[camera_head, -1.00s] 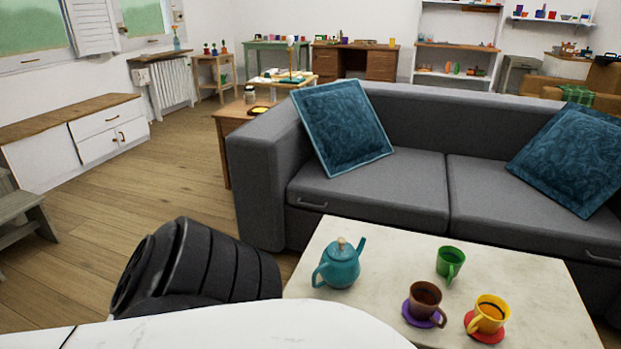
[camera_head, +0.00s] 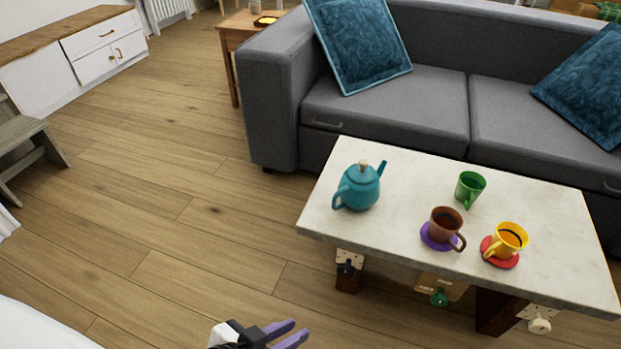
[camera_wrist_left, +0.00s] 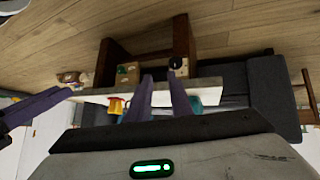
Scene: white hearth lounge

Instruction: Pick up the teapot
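The teal teapot (camera_head: 358,188) stands upright on the left part of the white-topped coffee table (camera_head: 400,165), its spout to the right and handle to the left. In the left wrist view, which is upside down, part of the teapot (camera_wrist_left: 195,105) shows beside a finger. My left gripper (camera_head: 298,329) is at the bottom of the head view, apart from the teapot and nearer to me. Its purple fingers are parted with nothing between them. Purple fingers at the left of the wrist view look like my right gripper (camera_wrist_left: 48,105); their opening is unclear.
A green cup (camera_head: 470,188), a brown cup (camera_head: 445,225) on a purple coaster and a yellow cup (camera_head: 509,238) on a red coaster stand right of the teapot. A grey sofa (camera_head: 390,105) is behind the table. Bare wooden floor (camera_head: 180,200) lies to the left.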

